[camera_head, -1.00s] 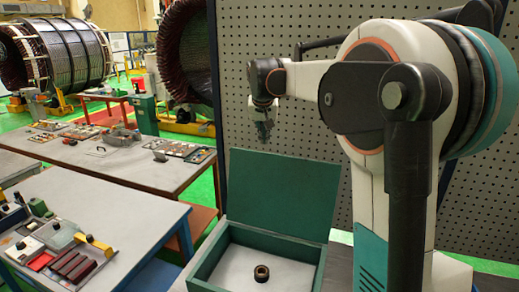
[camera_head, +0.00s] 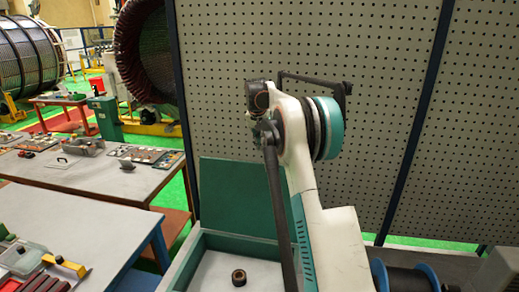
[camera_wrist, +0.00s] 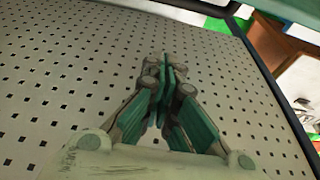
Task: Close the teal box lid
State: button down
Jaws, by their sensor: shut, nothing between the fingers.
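The teal box (camera_head: 245,246) stands low in the middle of the head view. Its lid (camera_head: 232,195) is open, raised at the far side of the box and leaning back. My arm crosses in front of the right part of the box and lid and hides it. A small dark ring (camera_head: 239,278) lies on the pale floor inside the box. My gripper (camera_wrist: 165,68) is shut and empty in the wrist view, in front of the perforated panel. I cannot make it out in the head view. The lid is not clearly visible in the wrist view.
A grey perforated panel (camera_head: 390,110) with a blue frame stands behind the box and arm. Work tables (camera_head: 75,235) with tools and parts are at left. Large stator windings are in the left background.

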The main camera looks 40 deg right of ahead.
notch_tip(320, 180, down, 8)
jog(key=s+a+p, duration=0.1)
jog(key=p, duration=0.2)
dwell(0.4)
jog(key=shift+s+a, duration=0.1)
jog(key=shift+a, duration=0.1)
